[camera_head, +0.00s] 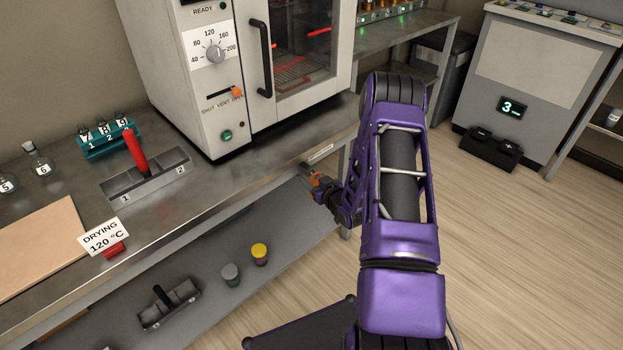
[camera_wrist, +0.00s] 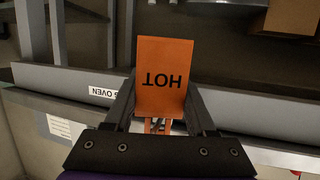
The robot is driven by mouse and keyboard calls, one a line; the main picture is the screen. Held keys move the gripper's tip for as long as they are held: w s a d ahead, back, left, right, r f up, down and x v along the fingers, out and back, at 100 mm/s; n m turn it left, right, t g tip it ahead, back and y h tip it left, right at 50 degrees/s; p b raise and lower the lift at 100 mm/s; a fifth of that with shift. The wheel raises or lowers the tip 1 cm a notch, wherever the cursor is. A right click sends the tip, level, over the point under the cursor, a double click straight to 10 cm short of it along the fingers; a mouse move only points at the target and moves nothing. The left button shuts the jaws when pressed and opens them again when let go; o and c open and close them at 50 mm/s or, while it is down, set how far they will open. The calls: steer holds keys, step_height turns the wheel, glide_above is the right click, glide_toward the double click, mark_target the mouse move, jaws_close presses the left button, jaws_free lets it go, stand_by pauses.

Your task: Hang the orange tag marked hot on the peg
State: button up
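The orange tag (camera_wrist: 165,62) marked HOT sits between the two fingers of my gripper (camera_wrist: 162,100), its sides against them. Its lettering is upside down in the wrist view, and narrow orange strips run from it toward the palm. In the head view the tag (camera_head: 317,180) is a small orange patch at the end of my gripper (camera_head: 319,184), close to the bench's front edge below the oven. I cannot make out the peg in either view; the tag and gripper may hide it.
The steel bench (camera_head: 225,195) carries the oven (camera_head: 215,105). A white label strip (camera_head: 320,153) is on the bench edge near my gripper and also shows in the wrist view (camera_wrist: 102,92). A lower shelf (camera_head: 210,255) holds cups. Open floor (camera_head: 490,240) lies at right.

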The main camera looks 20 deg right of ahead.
steer(key=o, duration=0.5)
steer(key=shift+s, duration=0.1)
steer(key=p+v, duration=0.1)
steer(key=v, duration=1.6)
steer(key=shift+s+r, duration=0.1)
steer(key=shift+r, duration=0.05)
